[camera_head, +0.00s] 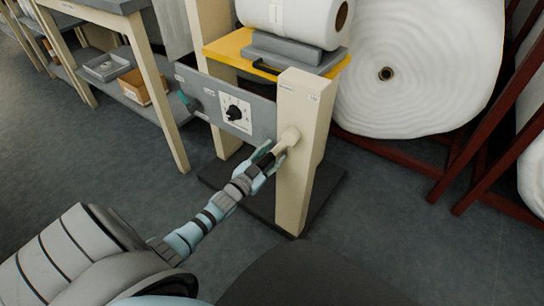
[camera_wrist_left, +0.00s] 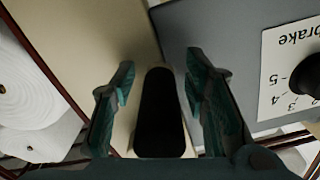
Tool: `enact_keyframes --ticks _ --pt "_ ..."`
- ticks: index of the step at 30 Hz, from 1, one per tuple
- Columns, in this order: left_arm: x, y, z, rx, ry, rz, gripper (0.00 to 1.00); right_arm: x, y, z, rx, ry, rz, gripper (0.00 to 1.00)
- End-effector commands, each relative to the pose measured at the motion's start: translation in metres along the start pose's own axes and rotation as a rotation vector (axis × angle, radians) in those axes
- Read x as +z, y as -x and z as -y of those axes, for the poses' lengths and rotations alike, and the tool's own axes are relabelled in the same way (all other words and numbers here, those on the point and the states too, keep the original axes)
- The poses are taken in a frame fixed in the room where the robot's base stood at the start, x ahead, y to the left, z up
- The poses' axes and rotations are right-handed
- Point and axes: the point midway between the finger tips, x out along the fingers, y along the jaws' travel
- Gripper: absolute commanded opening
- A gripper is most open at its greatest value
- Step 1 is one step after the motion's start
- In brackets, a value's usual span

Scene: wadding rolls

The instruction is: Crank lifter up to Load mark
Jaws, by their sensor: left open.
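The lifter has a cream front post (camera_head: 304,130) and a yellow platform (camera_head: 226,47) bearing a white roll (camera_head: 300,18). A pale crank (camera_head: 290,137) is fixed to the post's front. In the left wrist view, the crank's black handle (camera_wrist_left: 160,112) stands between my fingers, with gaps visible on both sides. My left gripper (camera_head: 269,157) is open around the handle; it also shows in the left wrist view (camera_wrist_left: 160,90). It partly hides the handle in the head view. I cannot make out a Load mark. My right gripper is not in view.
A grey panel (camera_head: 190,84) with a black brake knob (camera_head: 234,112) is left of the post. A large white roll (camera_head: 420,70) rests on red rails (camera_head: 395,153) behind. A workbench with a shelf (camera_head: 135,105) stands at the left. The floor between is clear.

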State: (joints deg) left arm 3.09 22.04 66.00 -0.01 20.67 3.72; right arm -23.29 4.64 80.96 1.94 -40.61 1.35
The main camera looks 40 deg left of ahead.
Motion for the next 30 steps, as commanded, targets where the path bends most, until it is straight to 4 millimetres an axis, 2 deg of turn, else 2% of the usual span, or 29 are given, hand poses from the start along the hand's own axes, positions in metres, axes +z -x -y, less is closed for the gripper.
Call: enact_keyframes --ticks 2,9,10,30 --pt "-0.0001 0.0001 -0.0001 0.000 0.000 0.000 0.41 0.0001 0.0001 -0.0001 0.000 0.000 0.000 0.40" --pt "0.0000 0.0003 -0.0002 0.000 0.000 0.000 0.03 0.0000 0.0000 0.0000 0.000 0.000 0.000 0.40" --pt "0.0001 0.0003 -0.0002 0.000 0.000 0.000 0.00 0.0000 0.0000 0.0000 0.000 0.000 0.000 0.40" --pt "-0.0011 0.0008 0.0062 -0.003 -0.037 0.001 0.00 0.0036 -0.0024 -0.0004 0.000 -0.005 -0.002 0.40"
